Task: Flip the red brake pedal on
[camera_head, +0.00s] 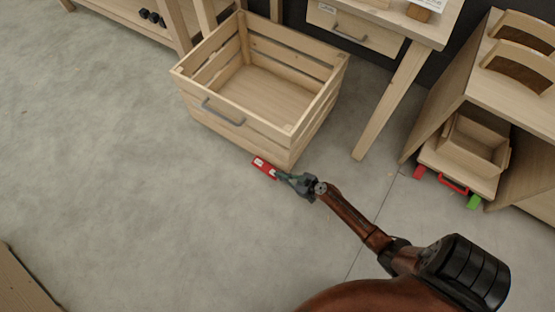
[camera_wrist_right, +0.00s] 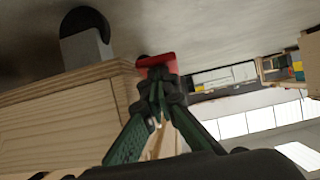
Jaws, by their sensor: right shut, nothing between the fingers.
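The red brake pedal (camera_head: 265,167), with white markings, sticks out low at the near corner of the slatted wooden crate (camera_head: 240,132). My right gripper (camera_head: 281,176) reaches in from the lower right, with its fingertips right at the pedal. In the right wrist view the pedal (camera_wrist_right: 156,60) shows just past the fingertips (camera_wrist_right: 160,84), which meet with nothing between them. I cannot tell if the tips touch the pedal. A dark caster wheel (camera_wrist_right: 85,22) shows by the crate's wooden wall (camera_wrist_right: 70,108). My left gripper is not in view.
A wooden table leg (camera_head: 392,100) stands right of the crate. Further right, a small cart (camera_head: 466,174) with red and green ends sits under a shelf (camera_head: 450,72). A bench (camera_head: 130,25) stands at the back left. The grey floor (camera_head: 110,170) at left is clear.

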